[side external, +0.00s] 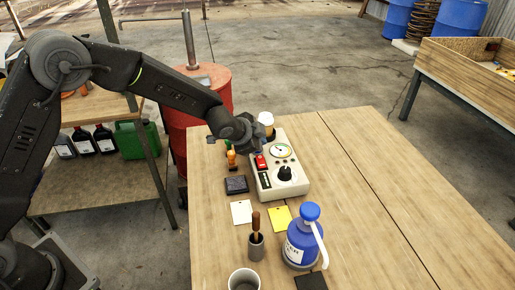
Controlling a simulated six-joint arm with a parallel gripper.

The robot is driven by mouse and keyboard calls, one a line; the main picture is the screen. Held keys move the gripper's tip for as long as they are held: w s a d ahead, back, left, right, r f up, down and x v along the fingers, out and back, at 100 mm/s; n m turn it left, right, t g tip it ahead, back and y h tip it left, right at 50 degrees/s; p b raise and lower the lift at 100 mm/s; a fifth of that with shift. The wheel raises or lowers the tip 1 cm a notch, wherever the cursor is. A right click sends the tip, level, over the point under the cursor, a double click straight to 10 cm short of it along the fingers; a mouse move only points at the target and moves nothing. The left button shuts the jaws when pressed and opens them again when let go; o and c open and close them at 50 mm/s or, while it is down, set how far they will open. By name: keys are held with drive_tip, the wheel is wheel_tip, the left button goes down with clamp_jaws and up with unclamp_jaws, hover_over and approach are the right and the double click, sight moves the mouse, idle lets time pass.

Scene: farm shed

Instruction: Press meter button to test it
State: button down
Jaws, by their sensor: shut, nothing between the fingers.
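The meter (295,150) is a cream box on the wooden table, with a round dial, a black knob and a red part (261,162) at its left side. The red part looks like a button, but it is small in this view. My gripper (257,150) is shut and empty, pointing down at the upper left of the meter, close to the red part. I cannot tell whether the fingertips touch the meter. My arm's end hides the meter's upper left corner.
A blue bottle (299,240), a small cup with a brown-handled tool (256,245), a grey cup (244,280), white (241,212) and yellow (279,219) cards and a dark pad (236,185) are near the meter. An orange-topped item (231,158) stands left of it. The table's right side is clear.

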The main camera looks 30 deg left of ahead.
drive_tip(key=shift+f, duration=0.5)
idle(0.5)
drive_tip(key=shift+r, duration=0.9)
drive_tip(key=shift+r, duration=2.55)
